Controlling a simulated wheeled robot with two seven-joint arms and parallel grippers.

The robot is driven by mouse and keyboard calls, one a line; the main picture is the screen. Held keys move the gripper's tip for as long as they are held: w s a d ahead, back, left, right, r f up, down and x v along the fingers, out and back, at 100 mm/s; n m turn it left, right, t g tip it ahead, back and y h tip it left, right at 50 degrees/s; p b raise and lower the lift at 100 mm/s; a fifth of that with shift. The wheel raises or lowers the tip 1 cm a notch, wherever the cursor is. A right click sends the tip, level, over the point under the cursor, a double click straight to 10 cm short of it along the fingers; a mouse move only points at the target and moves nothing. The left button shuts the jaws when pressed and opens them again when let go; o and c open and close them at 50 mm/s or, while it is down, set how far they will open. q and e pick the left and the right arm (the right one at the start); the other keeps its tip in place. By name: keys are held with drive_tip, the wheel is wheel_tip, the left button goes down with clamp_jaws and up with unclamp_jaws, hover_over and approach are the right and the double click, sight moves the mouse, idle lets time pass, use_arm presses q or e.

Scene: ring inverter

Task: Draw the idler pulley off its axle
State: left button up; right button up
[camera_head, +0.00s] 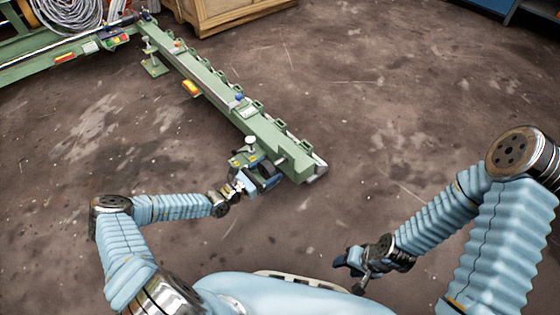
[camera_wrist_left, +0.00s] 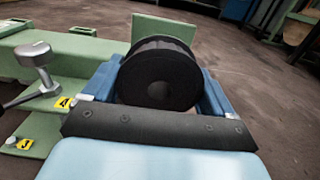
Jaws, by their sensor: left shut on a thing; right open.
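The idler pulley (camera_wrist_left: 158,80) is a black, wide-rimmed wheel. It fills the middle of the left wrist view, between the two blue fingers of my left gripper (camera_wrist_left: 163,92). My left gripper is shut on it. In the head view my left gripper (camera_head: 250,184) is at the near end of the green beam (camera_head: 246,114), and the pulley is small and partly hidden there. The axle is hidden, and I cannot tell whether the pulley is still on it. My right gripper (camera_head: 350,264) is open and empty, well away to the right of the beam.
A silver-knobbed handle (camera_wrist_left: 38,62) stands on the green bracket left of the pulley, near yellow warning labels. A wooden crate (camera_head: 228,14) and cable-laden machinery (camera_head: 68,30) stand at the back. The concrete floor (camera_head: 400,100) right of the beam is clear.

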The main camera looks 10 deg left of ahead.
sight(266, 164)
idle(0.4)
use_arm(q)
drive_tip(key=shift+r, duration=0.25)
wheel_tip(266, 164, up, 3)
drive_tip(key=p, duration=0.3)
drive_tip(key=shift+f, duration=0.15)
wheel_tip(266, 164, up, 2)
drive_tip(key=p, duration=0.2)
drive_tip(key=shift+p, duration=0.3)
drive_tip(key=shift+r+p, duration=2.5)
drive_tip(key=shift+p, duration=0.1)
